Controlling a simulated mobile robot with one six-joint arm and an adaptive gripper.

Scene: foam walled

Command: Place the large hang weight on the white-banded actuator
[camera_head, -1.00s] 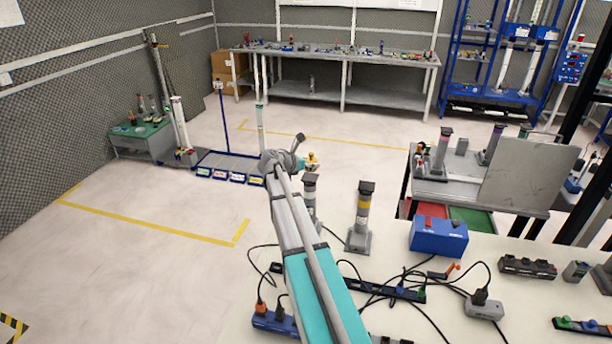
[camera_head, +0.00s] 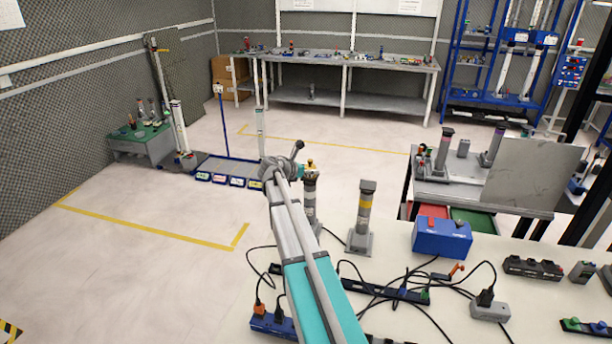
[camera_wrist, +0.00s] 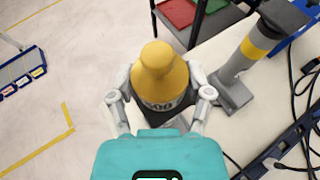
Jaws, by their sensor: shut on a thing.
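The large hang weight is yellow with a pale label reading "500" (camera_wrist: 158,75). In the wrist view it sits between the two fingers of my gripper (camera_wrist: 160,96), which is shut on it. In the head view my gripper (camera_head: 297,170) is beside the top of the white-banded actuator (camera_head: 310,200), a grey upright post. Only a small yellow part of the weight (camera_head: 311,163) shows there, at the actuator's dark top. I cannot tell whether they touch. In the wrist view the weight and gripper mostly hide what is below.
A yellow-banded actuator (camera_head: 364,210) stands close by on the right; it also shows in the wrist view (camera_wrist: 245,60). A blue box (camera_head: 441,238), cables and power strips lie on the white table (camera_head: 440,325). Open floor is to the left.

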